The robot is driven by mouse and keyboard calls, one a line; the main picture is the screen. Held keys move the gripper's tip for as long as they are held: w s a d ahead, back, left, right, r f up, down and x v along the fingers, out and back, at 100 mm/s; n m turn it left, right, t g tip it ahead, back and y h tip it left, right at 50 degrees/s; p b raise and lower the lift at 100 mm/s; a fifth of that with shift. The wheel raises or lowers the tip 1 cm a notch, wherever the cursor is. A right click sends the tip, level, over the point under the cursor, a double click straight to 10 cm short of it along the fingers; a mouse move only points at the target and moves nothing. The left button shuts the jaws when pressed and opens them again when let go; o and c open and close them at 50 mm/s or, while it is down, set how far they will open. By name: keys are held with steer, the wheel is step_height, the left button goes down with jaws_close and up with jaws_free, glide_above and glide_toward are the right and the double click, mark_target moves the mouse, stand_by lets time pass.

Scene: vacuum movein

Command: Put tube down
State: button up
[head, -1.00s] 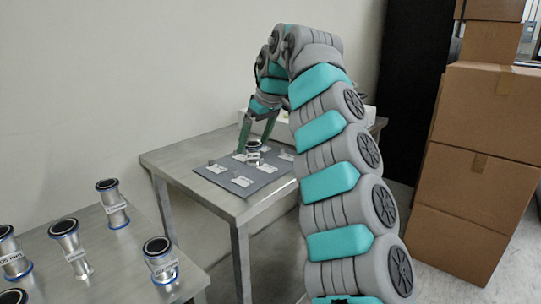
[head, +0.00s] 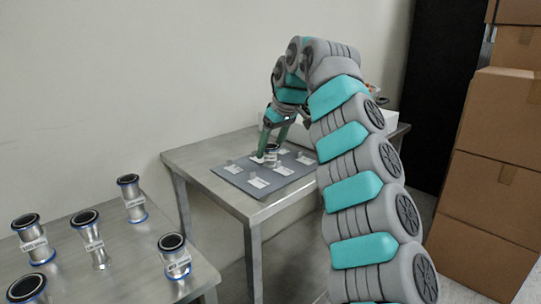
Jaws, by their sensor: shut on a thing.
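A metal tube with a dark top (head: 271,152) is at the grey board (head: 232,176) on the far table. My gripper (head: 266,151) points down over the board and is shut on this tube, which its fingers partly hide. I cannot tell whether the tube's base touches the board. Several white labels on small holders stand on the board around it.
Several similar metal tubes, one of them a labelled tube (head: 132,197), stand upright on the near table (head: 125,262) at the lower left. A white box (head: 376,118) sits at the back of the far table (head: 190,160). Stacked cardboard boxes (head: 500,170) stand at the right.

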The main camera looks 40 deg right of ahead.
mark_target(271, 147)
jaws_close()
steer(key=shift+r, duration=0.3)
steer(key=shift+r, duration=1.45)
steer(key=shift+s, duration=0.3)
steer(key=shift+s+a+b, duration=0.2)
steer(key=shift+s+b, duration=0.5)
steer(key=shift+s, duration=0.2)
steer(key=s+a+r, duration=0.1)
steer(key=s+a, duration=0.1)
steer(key=s, duration=1.1)
steer(key=shift+s+a+r+b, duration=0.2)
steer(key=shift+a+r+b, duration=0.1)
steer(key=shift+b, duration=0.15)
